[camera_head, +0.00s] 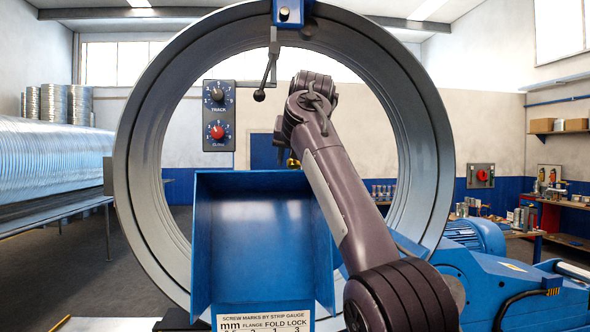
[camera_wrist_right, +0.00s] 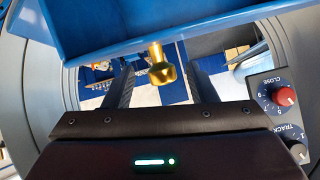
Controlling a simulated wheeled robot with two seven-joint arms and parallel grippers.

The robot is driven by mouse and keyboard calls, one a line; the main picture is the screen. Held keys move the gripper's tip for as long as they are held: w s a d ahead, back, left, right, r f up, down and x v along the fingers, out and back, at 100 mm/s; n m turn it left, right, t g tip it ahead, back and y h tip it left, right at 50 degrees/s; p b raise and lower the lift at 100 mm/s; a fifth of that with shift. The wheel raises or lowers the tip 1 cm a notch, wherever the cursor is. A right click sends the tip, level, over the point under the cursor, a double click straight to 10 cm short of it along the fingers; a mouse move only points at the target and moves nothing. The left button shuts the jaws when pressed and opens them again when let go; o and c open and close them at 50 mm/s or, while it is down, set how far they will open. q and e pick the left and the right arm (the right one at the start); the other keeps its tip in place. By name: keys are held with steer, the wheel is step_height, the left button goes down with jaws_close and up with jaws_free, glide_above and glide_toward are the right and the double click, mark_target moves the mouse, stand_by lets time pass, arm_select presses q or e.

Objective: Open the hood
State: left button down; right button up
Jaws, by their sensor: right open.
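The hood (camera_head: 262,235) is a blue open-fronted box shape in front of the big grey ring. Its blue underside or wall also crosses the top of the right wrist view (camera_wrist_right: 110,25). A gold knob (camera_wrist_right: 160,68) sticks out from the hood's edge there; a bit of it shows in the head view (camera_head: 294,163). My right gripper (camera_wrist_right: 158,80) is open, with one dark finger on each side of the knob and gaps visible. In the head view my right gripper (camera_head: 282,145) is mostly hidden behind my arm. My left gripper is not in view.
The large grey ring (camera_head: 135,180) surrounds the hood area. A dial panel (camera_head: 219,116) with TRACK and CLOSE knobs hangs left of my right gripper. A black-knobbed lever (camera_head: 268,75) hangs from the ring's top. Blue machinery (camera_head: 530,290) stands at right.

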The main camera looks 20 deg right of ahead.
steer(key=b+v, duration=0.1)
steer(key=v, duration=0.4)
steer(key=shift+s+a, duration=0.15)
steer(key=shift+s, duration=0.05)
steer(key=shift+w, duration=0.15)
